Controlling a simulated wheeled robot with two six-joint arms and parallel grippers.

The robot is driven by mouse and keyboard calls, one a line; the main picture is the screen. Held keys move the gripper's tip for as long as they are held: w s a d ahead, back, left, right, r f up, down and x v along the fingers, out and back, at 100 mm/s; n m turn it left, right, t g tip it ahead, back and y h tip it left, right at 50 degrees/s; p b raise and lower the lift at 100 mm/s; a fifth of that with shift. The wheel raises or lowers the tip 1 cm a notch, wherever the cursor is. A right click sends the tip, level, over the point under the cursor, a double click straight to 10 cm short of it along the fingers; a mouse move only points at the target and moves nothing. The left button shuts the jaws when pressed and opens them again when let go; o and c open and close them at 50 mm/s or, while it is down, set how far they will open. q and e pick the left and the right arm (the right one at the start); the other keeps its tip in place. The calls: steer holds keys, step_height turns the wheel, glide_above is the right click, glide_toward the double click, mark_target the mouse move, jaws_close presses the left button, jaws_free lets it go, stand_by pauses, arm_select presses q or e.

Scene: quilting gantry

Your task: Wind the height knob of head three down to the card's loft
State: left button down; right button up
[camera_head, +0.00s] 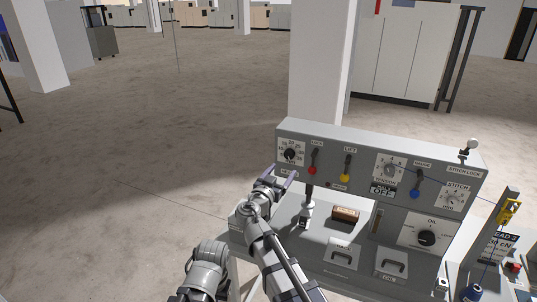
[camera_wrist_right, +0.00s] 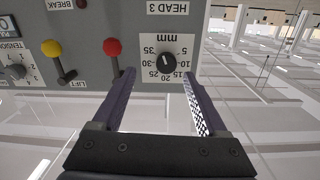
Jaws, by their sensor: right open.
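The black height knob (camera_wrist_right: 166,62) sits on a white mm dial under a HEAD 3 label (camera_wrist_right: 168,8) in the right wrist view. Its white pointer mark is too small to read against a number. In the head view the knob (camera_head: 289,154) is at the upper left of the grey panel. My right gripper (camera_wrist_right: 158,74) is open, with its two fingers on either side of the knob in the picture; I cannot tell whether they reach around it. In the head view the right gripper (camera_head: 280,182) is just below the knob. My left gripper is out of view.
A red-tipped lever (camera_head: 312,169) and a yellow-tipped lever (camera_head: 345,172) stand right of the knob. More dials and a blue-tipped lever (camera_head: 414,190) are farther right. A printed card (camera_head: 496,246), partly legible, stands at the right. Open floor lies left.

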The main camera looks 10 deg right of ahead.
mark_target(288, 156)
steer(key=shift+t, duration=0.3)
steer(key=shift+w+a+r+x, duration=0.1)
steer(key=shift+a+r+x, duration=0.05)
steer(key=shift+x, duration=1.2)
steer(key=shift+w+a+r+x, duration=0.1)
steer(key=shift+r+x, duration=0.05)
steer(key=shift+x, duration=1.2)
steer(key=shift+w+a+r+x, duration=0.1)
steer(key=shift+a+r+x, duration=0.05)
steer(key=shift+x, duration=1.15)
steer(key=shift+s, duration=0.1)
steer(key=shift+c, duration=0.4)
jaws_close()
